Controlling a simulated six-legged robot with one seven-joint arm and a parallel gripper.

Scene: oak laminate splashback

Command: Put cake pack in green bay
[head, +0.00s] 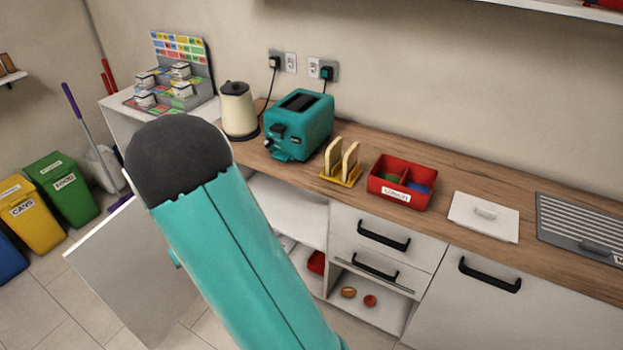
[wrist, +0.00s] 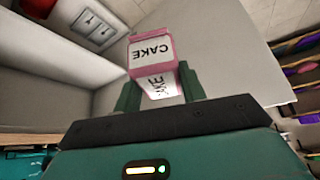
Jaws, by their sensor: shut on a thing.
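The cake pack (wrist: 152,52), a pink and white carton marked CAKE, sits between the green fingers of my gripper (wrist: 160,84) in the wrist view. My gripper is shut on it. In the head view, the gripper and pack are hidden behind my own teal arm. A grey stepped stand (head: 172,75) with coloured patches, some green, and several small white packs stands at the back left. A red divided box (head: 401,203) on the counter has a green-floored part on the left and a blue one on the right. I cannot tell which green place is the bay.
A cream kettle (head: 238,112), a teal toaster (head: 300,122) and a yellow toast rack (head: 341,178) stand along the wooden counter (head: 450,170). A white lidded item (head: 484,216) and a grey drainer (head: 575,225) lie to the right. Yellow (head: 28,212) and green (head: 68,190) bins stand at left.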

